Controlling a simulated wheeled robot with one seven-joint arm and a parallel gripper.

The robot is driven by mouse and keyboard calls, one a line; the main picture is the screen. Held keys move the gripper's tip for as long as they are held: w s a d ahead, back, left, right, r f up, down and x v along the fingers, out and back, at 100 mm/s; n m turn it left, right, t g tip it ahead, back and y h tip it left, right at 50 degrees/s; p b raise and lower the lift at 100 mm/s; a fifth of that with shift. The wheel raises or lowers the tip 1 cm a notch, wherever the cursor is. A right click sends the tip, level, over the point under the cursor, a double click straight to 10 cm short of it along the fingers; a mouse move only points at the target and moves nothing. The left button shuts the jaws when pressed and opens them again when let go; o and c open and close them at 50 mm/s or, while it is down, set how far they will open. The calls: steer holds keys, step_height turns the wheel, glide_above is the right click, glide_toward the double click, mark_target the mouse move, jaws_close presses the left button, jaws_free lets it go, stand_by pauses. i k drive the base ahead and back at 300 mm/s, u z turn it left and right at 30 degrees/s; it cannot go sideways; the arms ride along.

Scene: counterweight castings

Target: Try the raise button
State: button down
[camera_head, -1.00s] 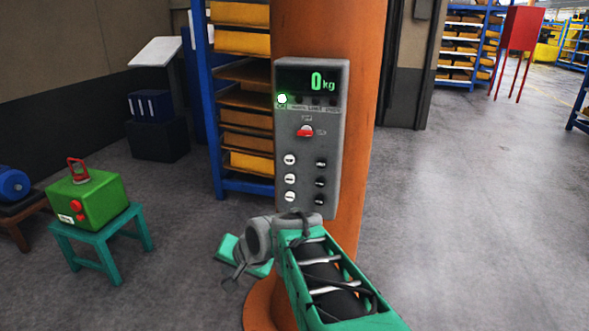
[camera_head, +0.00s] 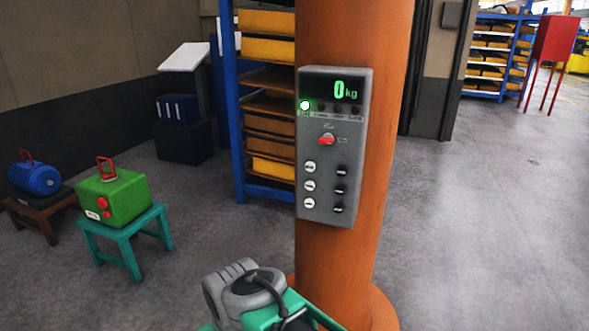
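A grey control panel (camera_head: 333,215) is fixed to the orange column (camera_head: 385,90). Below is a red knob (camera_head: 327,139). Under it are a column of white buttons (camera_head: 309,185) and a column of black buttons (camera_head: 340,188). Their labels are too small to read, so I cannot tell which is the raise button. My teal and grey arm shows at the bottom, below the panel and apart from it. My gripper's fingers are not visible.
A green casting (camera_head: 125,205) with a red handle stands on a teal stool (camera_head: 130,236). A blue casting (camera_head: 34,178) sits on a brown stool at left. A blue rack (camera_head: 228,110) stands behind the column. The floor at right is clear.

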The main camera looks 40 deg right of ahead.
mark_target(310, 167)
steer(key=u, duration=1.75)
steer(key=k, duration=0.8)
steer(key=z, duration=0.8)
steer(key=i, duration=0.5)
